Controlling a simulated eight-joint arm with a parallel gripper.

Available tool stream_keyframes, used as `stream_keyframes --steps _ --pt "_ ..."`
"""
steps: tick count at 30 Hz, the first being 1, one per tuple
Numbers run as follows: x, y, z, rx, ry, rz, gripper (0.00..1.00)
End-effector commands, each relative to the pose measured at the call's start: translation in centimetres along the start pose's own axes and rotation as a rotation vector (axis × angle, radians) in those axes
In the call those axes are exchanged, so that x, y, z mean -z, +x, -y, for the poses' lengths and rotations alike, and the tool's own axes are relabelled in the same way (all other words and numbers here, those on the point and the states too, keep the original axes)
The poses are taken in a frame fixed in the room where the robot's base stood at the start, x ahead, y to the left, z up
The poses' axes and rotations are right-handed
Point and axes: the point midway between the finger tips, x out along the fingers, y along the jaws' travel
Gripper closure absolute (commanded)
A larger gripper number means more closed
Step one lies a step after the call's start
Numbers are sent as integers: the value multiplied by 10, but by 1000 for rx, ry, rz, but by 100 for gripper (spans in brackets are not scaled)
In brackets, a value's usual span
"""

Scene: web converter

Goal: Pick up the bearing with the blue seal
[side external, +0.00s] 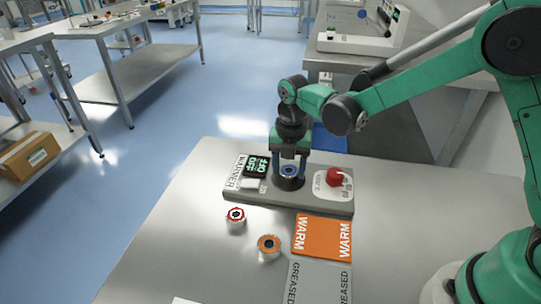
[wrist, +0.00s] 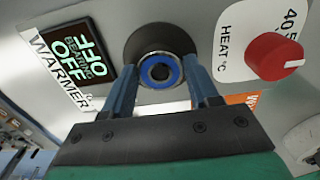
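The bearing with the blue seal (side external: 289,170) sits on the dark round seat of the warmer (side external: 236,196). In the wrist view its blue ring (wrist: 160,71) shows around a dark bore, with a metal outer rim. My gripper (side external: 289,160) is above the warmer, pointing down, with one blue finger on each side of the bearing. In the wrist view the fingertips (wrist: 162,66) are spread around the bearing, and it appears not clamped. Exact contact and fingertip height are hard to tell.
The warmer carries a dark green-lit display (wrist: 73,52) reading OFF and a red heat knob (side external: 335,177). A red-sealed bearing (side external: 236,216) and an orange-sealed one (side external: 268,245) stand in front. An orange WARM mat (side external: 322,237) and a grey GREASED mat (side external: 319,282) lie to their right.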

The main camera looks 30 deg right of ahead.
Motion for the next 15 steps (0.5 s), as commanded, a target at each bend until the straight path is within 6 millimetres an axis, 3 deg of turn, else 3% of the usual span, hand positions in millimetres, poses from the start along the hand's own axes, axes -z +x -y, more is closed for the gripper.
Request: stream_keyframes --steps 1,5,15 --pt "0 0 0 0 0 0 63" --pt "0 0 0 0 0 0 98" --pt "0 -15 0 0 0 0 100"
